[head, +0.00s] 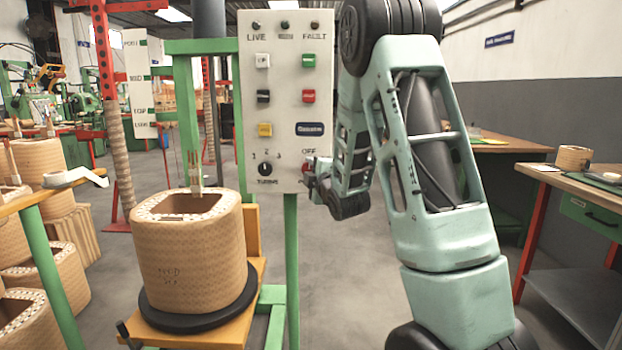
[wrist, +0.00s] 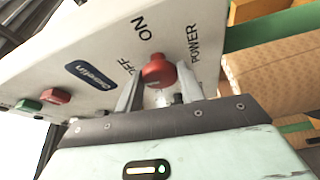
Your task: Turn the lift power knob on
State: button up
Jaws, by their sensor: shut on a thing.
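The white control panel (head: 284,215) stands upright on a green post, with lamps, buttons and a black turbine knob (head: 265,169). The red power knob (wrist: 158,72) sits on the panel between the OFF, ON and POWER labels in the wrist view. My gripper (wrist: 159,80) is shut on this knob, one finger on each side. In the head view my arm reaches the panel's lower right edge from the right, and my wrist hides most of the area under the OFF label. I cannot tell which label the knob points to.
A wound coil (head: 190,255) stands on a black disc on an orange stand, left of the panel. More coils (head: 50,275) are at the far left. A workbench (head: 585,185) with a green drawer stands at the right. Grey floor is free between panel and benches.

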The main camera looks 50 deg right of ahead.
jog(key=shift+w+a+f+m+g+h+b, duration=0.1)
jog(key=shift+m+g+h+b, duration=0.25)
jog(key=shift+m+h+b, duration=2.05)
jog(key=shift+w+a+f+m+g+h+b, duration=0.15)
jog(key=shift+m+g+h+b, duration=0.25)
jog(key=shift+m+b, duration=3.9)
jog(key=shift+s+d+f+m+g+h+b, duration=0.1)
jog(key=shift+m+g+h+b, duration=0.15)
jog(key=shift+m+h+b, duration=2.15)
jog(key=m+y+b, duration=0.1)
jog(key=m, duration=0.2)
jog(key=shift+y, duration=0.3)
jog(key=o, duration=1)
jog(key=shift+w, duration=0.1)
jog(key=shift+a, duration=0.15)
jog(key=b+v, duration=0.2)
jog(key=v, duration=1.5)
jog(key=shift+a, duration=0.1)
